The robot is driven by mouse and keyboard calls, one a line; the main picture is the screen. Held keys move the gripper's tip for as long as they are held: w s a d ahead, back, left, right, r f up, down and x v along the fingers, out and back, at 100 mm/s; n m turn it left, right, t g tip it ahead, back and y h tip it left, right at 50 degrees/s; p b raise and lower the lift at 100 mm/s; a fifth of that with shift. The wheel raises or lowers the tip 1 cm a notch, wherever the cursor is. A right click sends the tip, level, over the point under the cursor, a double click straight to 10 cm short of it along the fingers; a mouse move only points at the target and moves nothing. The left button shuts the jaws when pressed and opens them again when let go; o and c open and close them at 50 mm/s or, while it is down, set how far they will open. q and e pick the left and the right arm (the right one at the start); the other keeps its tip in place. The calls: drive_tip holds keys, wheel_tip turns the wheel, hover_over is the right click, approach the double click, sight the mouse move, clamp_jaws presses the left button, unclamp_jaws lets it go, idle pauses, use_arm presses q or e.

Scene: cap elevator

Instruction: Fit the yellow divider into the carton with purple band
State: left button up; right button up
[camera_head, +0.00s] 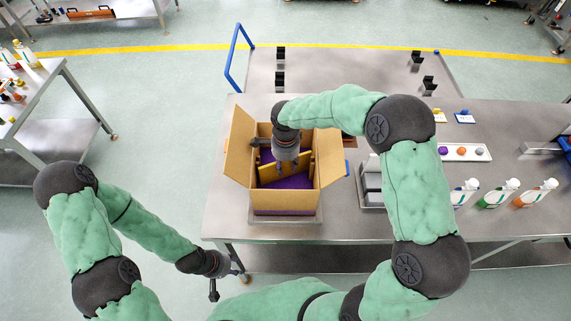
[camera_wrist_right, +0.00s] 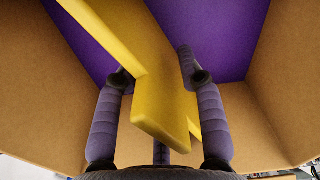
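The open carton (camera_head: 244,178) stands on the table with flaps spread and a purple band (camera_head: 285,212) low on its front. The yellow divider (camera_head: 270,173) is inside it, lying at a slant to the walls; its crossing boards also show in the right wrist view (camera_wrist_right: 158,105). My right gripper (camera_wrist_right: 155,68) reaches down into the carton. Its fingers are apart on either side of the divider, and no firm grip shows. The arm hides part of the divider in the head view. My left gripper (camera_head: 227,284) hangs empty off the table's front edge, fingers apparently spread.
A grey holder (camera_head: 370,185) stands right of the carton, partly behind my right arm. A blue-handled cart (camera_head: 340,72) adjoins the table's back. Some table left of the carton is clear.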

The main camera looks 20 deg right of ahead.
drive_tip(key=shift+r, duration=0.1)
wheel_tip(320, 180, up, 12)
drive_tip(key=shift+r+p, duration=0.1)
drive_tip(key=shift+p, duration=0.35)
idle(0.5)
